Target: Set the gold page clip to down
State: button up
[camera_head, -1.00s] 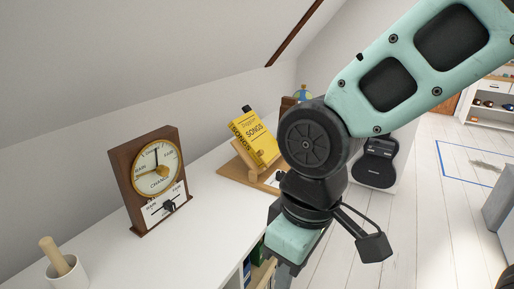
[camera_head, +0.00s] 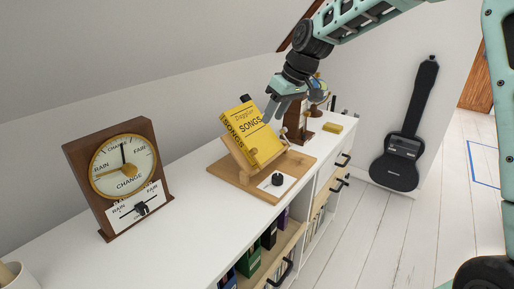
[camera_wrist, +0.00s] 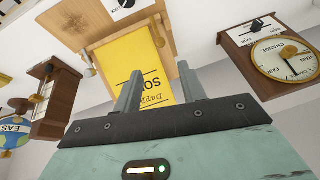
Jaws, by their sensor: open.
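A yellow songbook (camera_head: 250,133) leans on a wooden book stand (camera_head: 231,179) on the white desk. A small gold piece, likely the page clip (camera_head: 283,131), shows at the book's right edge; another gold piece (camera_head: 254,152) shows near its lower front. Both are small, and I cannot tell their exact setting. In the wrist view, upside down, the book (camera_wrist: 130,62) lies beyond my gripper (camera_wrist: 159,70), with gold pieces at its edges. My gripper's fingers are apart and empty, close to the book's upper right in the head view (camera_head: 269,115).
A brown barometer-like dial (camera_head: 123,165) stands to the left. A black knob on a white card (camera_head: 277,180) sits at the stand's front. A globe (camera_head: 318,90) and a dark wooden object (camera_head: 299,120) stand behind, with a yellow block (camera_head: 333,127). Desk between dial and stand is clear.

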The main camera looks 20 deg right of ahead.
aim_at(255, 150)
jog(key=x, duration=1.3)
jog(key=shift+f+p, duration=0.15)
jog(key=shift+p, duration=0.2)
grip_shut()
